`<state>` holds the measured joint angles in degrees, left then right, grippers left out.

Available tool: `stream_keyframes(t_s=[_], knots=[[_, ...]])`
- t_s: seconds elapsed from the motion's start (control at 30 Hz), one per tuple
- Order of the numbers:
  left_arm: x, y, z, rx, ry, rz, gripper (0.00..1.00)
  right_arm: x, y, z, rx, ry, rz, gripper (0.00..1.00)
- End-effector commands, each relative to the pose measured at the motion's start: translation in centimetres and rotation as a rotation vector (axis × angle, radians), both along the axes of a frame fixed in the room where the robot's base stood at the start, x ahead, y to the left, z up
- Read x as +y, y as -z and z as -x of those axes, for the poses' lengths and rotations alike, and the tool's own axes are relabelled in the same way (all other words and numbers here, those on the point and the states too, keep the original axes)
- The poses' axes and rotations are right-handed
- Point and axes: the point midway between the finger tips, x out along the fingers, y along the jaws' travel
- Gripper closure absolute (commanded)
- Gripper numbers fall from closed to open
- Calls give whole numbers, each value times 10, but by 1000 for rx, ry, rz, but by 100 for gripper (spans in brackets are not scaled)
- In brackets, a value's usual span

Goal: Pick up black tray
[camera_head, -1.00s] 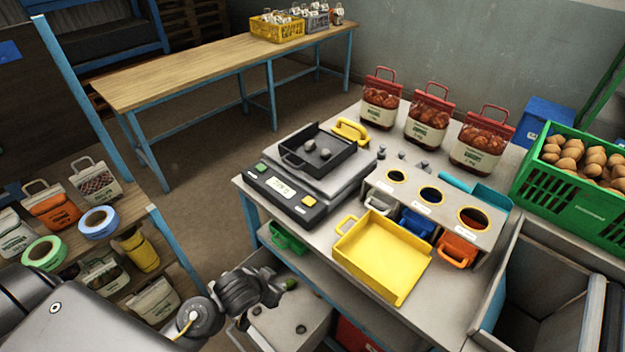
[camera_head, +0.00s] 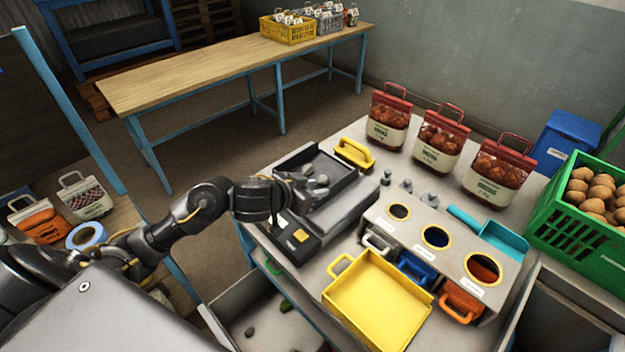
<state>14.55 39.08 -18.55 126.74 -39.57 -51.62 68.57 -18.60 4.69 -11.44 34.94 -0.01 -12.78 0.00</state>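The black tray (camera_head: 338,168) sits on the scale (camera_head: 345,207) at the left of the workbench, with a few grey lumps in it. My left gripper (camera_head: 285,200) is at the tray's near left side, over the scale's front. The arm hides the tray's near handle and much of the scale display. The fingers are dark and small against the tray, so I cannot tell whether they are open or touch it. My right gripper is not in view.
A yellow tray (camera_head: 378,298) lies at the bench front, beside the grey box (camera_head: 440,245) with round holes. Red-topped bags (camera_head: 440,140) line the back. A green crate (camera_head: 575,225) stands right.

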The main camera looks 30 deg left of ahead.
Motion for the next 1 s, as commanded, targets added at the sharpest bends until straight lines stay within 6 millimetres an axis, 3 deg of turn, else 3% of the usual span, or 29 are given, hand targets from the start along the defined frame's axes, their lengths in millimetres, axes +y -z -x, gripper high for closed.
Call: stream_keyframes(t_s=[0.33,0.67,0.97,1.0], knots=[[-8,10,-16,0,3,2,70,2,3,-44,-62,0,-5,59],[-21,32,-51,-1,3,1,70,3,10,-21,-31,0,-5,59],[-22,34,-54,-1,4,-1,70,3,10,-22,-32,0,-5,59],[-22,34,-54,-1,4,-1,75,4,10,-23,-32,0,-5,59]])
